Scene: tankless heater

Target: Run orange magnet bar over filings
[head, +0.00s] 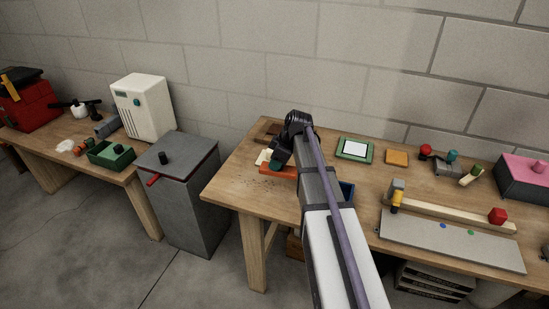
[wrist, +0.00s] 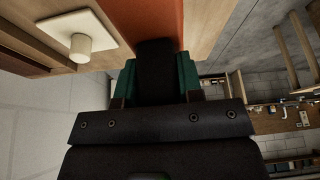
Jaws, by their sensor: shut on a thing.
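The orange magnet bar (head: 279,172) is at the left end of the right-hand workbench, low over the wood. My gripper (head: 276,164) is at the bar and shut on it, with my arm reaching in from the front. Small dark specks, which look like the filings (head: 258,187), lie scattered on the wood beside the bar's left end. I cannot tell whether the bar touches the bench.
A cream square with a knob (head: 264,157) lies close behind the bar; the wrist view shows its knob (wrist: 80,46). A blue bin (head: 346,190) is right of my arm. A green-framed pad (head: 355,149) lies farther back. A grey cabinet (head: 185,200) stands left of the bench.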

